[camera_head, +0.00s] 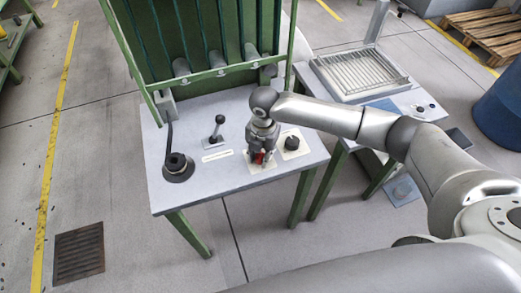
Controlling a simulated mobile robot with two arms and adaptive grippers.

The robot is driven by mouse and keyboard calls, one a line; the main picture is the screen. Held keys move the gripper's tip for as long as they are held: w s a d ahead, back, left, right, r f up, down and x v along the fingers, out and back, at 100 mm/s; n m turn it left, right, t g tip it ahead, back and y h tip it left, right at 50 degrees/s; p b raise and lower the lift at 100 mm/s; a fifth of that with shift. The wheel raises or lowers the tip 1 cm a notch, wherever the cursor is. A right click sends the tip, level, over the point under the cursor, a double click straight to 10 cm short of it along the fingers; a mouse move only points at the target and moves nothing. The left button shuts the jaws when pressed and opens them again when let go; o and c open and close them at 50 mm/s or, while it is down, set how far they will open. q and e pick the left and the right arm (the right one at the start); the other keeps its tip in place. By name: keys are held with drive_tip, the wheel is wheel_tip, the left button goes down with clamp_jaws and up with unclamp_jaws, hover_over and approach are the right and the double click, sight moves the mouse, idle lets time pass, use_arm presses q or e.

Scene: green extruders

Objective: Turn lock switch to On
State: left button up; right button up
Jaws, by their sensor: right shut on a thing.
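A red switch (260,158) shows on a light plate (262,166) near the front of the grey control table (197,193). I take it to be the lock switch; its On and Off marks cannot be read. My right gripper (259,154) points down over the plate and is shut on the red switch. The gripper hides most of the switch, so its turned position cannot be told. My right arm reaches in from the right. My left gripper is not in view.
A black knob (292,143) sits close to the right of my gripper. A lever (217,128) and a round black control (177,165) stand to the left. The green frame (205,75) rises behind. A second table with a tray (360,76) stands at the right.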

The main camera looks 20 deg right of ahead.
sight(262, 157)
drive_tip(key=shift+n+p, duration=0.3)
drive_tip(key=shift+n, duration=0.9)
drive_tip(key=o, duration=1.1)
drive_tip(key=shift+c, duration=0.2)
drive_tip(key=shift+r, duration=0.15)
wheel_tip(262, 157, up, 12)
drive_tip(key=shift+s+d, duration=0.15)
drive_tip(key=shift+d, duration=0.1)
drive_tip(key=shift+f, duration=0.2)
